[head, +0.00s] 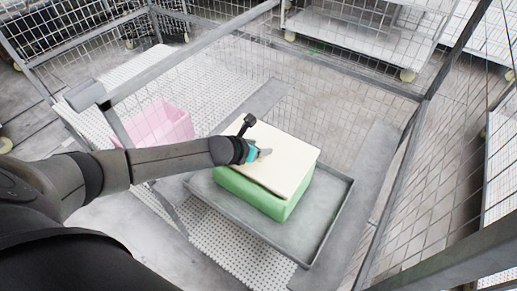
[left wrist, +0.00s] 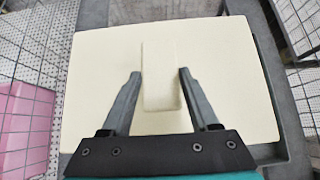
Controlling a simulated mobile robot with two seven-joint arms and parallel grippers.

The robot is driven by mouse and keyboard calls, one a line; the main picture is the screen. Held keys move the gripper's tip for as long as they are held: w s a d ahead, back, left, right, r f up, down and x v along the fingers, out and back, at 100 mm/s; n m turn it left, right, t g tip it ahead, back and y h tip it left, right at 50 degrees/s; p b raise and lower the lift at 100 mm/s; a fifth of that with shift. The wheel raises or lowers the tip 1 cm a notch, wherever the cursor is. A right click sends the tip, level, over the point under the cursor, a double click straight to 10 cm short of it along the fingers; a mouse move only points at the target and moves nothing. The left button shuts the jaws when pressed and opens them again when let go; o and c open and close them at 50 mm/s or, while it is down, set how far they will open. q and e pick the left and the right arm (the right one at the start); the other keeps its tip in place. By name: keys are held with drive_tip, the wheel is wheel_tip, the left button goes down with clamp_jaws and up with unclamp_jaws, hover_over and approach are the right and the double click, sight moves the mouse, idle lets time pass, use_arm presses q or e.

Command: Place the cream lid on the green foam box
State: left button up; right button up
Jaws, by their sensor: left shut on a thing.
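The cream lid (head: 285,150) is a flat rectangular panel over the green foam box (head: 250,195). It covers the box's top, and green shows below its near and right edges. I cannot tell whether it sits flush or slightly above. My left gripper (head: 265,153) is over the lid, shut on its raised central grip. In the left wrist view the lid (left wrist: 105,75) fills most of the picture, with the fingers of my left gripper (left wrist: 158,73) on both sides of the grip. The box is hidden there. My right gripper is not in view.
The box stands in a grey tray (head: 333,210) with a low rim. A pink crate (head: 160,125) stands to the left on a perforated white surface (head: 205,80). Wire mesh panels and metal rails surround the area. A white cart (head: 365,35) stands behind.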

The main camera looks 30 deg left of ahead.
use_arm(q)
drive_tip(key=shift+f, duration=0.4)
drive_tip(key=shift+f+b, duration=0.35)
drive_tip(key=shift+f, duration=0.25)
drive_tip(key=o, duration=1.3)
drive_tip(key=shift+o, duration=0.2)
drive_tip(key=shift+r, duration=0.35)
drive_tip(key=p+v, duration=0.2)
drive_tip(key=v, duration=1)
drive_tip(key=shift+r, duration=0.3)
drive_tip(key=shift+d, duration=0.1)
